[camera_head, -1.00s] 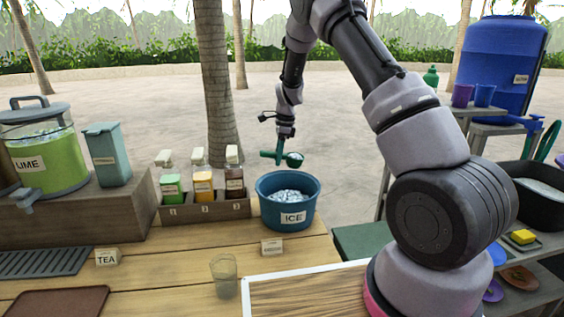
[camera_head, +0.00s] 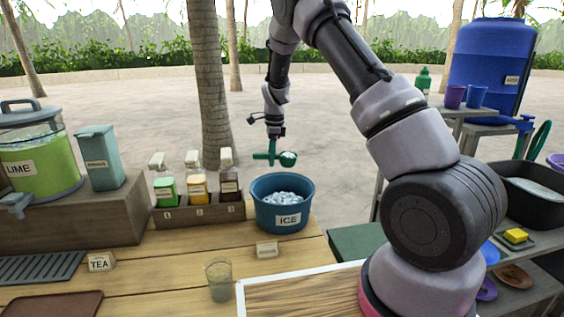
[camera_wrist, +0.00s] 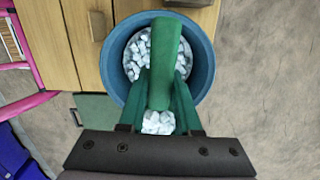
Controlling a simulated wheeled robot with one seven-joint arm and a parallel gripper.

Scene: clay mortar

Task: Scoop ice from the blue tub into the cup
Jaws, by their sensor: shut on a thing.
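The blue tub (camera_head: 268,217), labelled ICE, stands on the wooden counter and holds pale ice cubes (camera_head: 283,198). My gripper (camera_head: 272,151) is shut on a green scoop (camera_head: 288,159) and holds it above the tub, clear of the ice. In the wrist view, the scoop's green handle (camera_wrist: 165,60) lies over the tub (camera_wrist: 203,62). White cubes also show between the green parts near the jaws; I cannot tell whether they are in the scoop. The clear cup (camera_head: 219,281) stands upright on the counter, front-left of the tub, and looks empty.
A bottle rack (camera_head: 200,214) stands just left of the tub. A small label block (camera_head: 267,249) sits between tub and cup. A white-edged board (camera_head: 300,295) lies right of the cup. A TEA sign (camera_head: 101,262) and dark drip grate (camera_head: 45,267) are at left.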

